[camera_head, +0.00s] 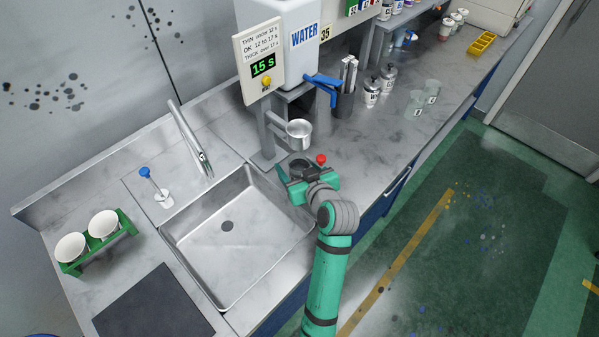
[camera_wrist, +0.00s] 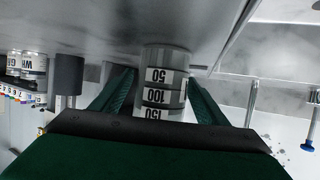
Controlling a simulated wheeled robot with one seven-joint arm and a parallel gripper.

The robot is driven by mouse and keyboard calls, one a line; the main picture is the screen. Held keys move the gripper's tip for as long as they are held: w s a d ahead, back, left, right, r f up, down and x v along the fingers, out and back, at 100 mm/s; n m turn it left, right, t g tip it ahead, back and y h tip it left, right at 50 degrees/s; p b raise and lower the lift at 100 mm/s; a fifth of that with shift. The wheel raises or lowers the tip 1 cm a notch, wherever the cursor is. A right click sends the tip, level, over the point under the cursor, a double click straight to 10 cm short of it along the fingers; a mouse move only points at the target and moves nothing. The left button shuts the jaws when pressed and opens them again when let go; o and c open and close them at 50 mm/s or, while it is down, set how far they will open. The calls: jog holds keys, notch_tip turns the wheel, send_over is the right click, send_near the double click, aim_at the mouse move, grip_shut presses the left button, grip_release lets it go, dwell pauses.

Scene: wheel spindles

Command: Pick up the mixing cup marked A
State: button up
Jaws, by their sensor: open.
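A grey, see-through cup (camera_wrist: 164,78) with marks 50, 100 and 150 stands between my gripper's fingers in the wrist view, its print upside down. No letter A shows on it there. My gripper (camera_wrist: 160,95) is open, one finger on each side of the cup; I cannot tell whether they touch it. In the head view my gripper (camera_head: 301,176) is low over the counter right of the sink, and the cup (camera_head: 296,165) shows only as a dark round shape there. Two more clear cups (camera_head: 414,104) (camera_head: 431,91) stand farther right; their marks are too small to read.
A metal cup (camera_head: 299,133) sits in a holder just behind my gripper, below the timer sign (camera_head: 262,66). The sink (camera_head: 238,235) lies to the left. A water tank (camera_head: 298,38) with a blue tap, a dark stick holder (camera_head: 344,103) and lidded tins (camera_head: 372,92) stand behind.

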jog(key=shift+w+a+f, duration=0.25)
jog(key=shift+w, duration=0.25)
jog(key=c, duration=1.3)
jog(key=shift+r, duration=0.1)
jog(key=shift+c, duration=0.2)
